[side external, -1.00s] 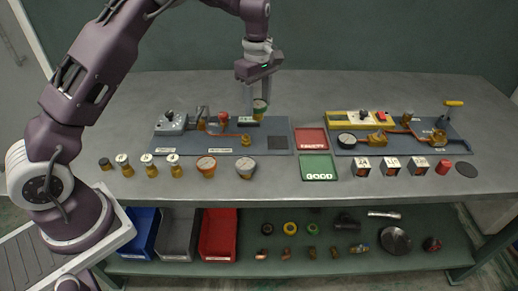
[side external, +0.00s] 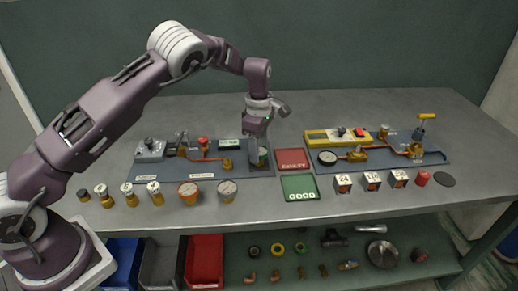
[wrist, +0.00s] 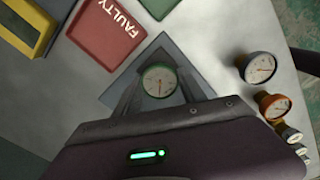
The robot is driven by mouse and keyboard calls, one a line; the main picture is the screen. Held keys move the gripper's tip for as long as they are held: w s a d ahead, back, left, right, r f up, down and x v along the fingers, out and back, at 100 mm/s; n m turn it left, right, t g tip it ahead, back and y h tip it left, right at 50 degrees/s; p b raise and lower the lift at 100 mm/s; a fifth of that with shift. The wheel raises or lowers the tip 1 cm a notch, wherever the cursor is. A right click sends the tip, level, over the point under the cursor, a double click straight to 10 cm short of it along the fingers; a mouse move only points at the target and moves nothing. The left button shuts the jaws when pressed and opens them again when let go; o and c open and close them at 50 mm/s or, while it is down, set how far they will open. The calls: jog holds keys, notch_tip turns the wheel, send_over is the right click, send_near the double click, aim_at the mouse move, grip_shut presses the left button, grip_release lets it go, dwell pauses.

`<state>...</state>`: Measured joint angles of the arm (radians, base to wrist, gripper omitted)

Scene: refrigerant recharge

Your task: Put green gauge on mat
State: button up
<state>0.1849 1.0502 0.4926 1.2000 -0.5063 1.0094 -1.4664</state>
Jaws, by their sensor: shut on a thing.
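The green gauge (wrist: 159,81) has a round pale dial with a needle and a green rim. My gripper (wrist: 158,90) is shut on it, with one finger on each side, and the dial faces up to the wrist camera. In the side view the gauge (side external: 263,156) is low at the right end of the left blue-grey board (side external: 205,168). A dark surface (wrist: 165,51) shows beneath the gauge in the wrist view. I cannot tell whether the gauge touches it.
A red FAULTY tray (side external: 290,160) and a green GOOD tray (side external: 299,187) lie just right of the gauge. A second board (side external: 378,154) carries fittings at right.

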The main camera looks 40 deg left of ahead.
jog(key=shift+f, duration=0.1)
jog(key=o, duration=1.3)
jog(key=shift+o, duration=0.2)
notch_tip(320, 180, up, 12)
jog(key=s+r+m+t+h, duration=0.25)
jog(key=s+r+m, duration=0.65)
jog(key=s+r, duration=0.8)
jog(key=s+d+f+m+t+y, duration=0.1)
jog(key=s+f+m, duration=0.1)
jog(key=s+m, duration=0.4)
jog(key=s+d+f+m+t+y, duration=0.1)
jog(key=s+m, duration=0.5)
jog(key=s, duration=0.9)
notch_tip(320, 180, down, 2)
jog(key=shift+d+t, duration=0.25)
jog(key=shift+t, duration=0.3)
